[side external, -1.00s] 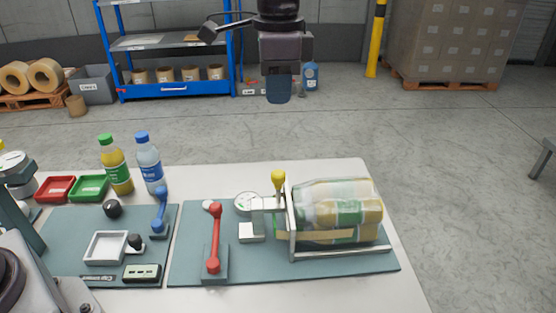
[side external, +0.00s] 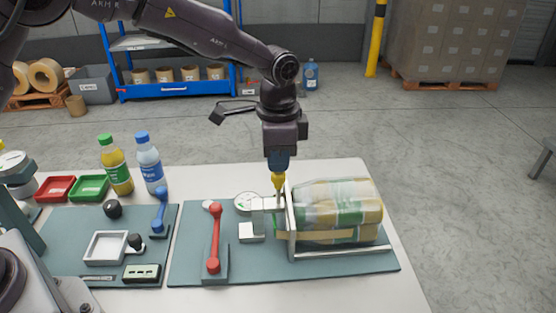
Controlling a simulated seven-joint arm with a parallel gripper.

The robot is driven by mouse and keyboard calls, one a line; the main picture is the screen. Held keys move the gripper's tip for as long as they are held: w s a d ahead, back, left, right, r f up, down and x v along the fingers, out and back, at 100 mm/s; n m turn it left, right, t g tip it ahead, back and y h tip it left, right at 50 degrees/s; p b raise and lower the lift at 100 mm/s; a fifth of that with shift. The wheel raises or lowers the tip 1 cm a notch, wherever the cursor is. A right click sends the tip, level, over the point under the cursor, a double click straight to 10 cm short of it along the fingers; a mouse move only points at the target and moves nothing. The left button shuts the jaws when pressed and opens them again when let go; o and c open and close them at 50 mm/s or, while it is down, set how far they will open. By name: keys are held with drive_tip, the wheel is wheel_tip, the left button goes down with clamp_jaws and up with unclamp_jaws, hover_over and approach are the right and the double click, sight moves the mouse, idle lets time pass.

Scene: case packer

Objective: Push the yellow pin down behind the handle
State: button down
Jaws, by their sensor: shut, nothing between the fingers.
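The yellow pin (side external: 279,181) stands upright at the left side of the clear-wrapped bottle pack, beside the metal frame. My gripper (side external: 279,167) is shut and empty, pointing straight down. Its tips are right over the pin's head and appear to touch it, hiding its top. The red handle (side external: 215,238) stands upright on the right green plate, left of the pin. A blue handle (side external: 160,211) stands on the left plate. How deep the pin sits cannot be told exactly.
The wrapped pack (side external: 338,210) lies in the metal frame (side external: 345,252) right of the pin. A round dial (side external: 246,202) and a light block (side external: 250,233) stand left of it. Two bottles and red and green trays (side external: 55,188) are at the back left. The table's right front is clear.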

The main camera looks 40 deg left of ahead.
sight(278, 179)
drive_tip(key=shift+f, duration=0.35)
drive_tip(key=shift+f, duration=2.1)
drive_tip(key=shift+r, duration=0.1)
wheel_tip(278, 179, up, 14)
drive_tip(key=shift+r, duration=0.25)
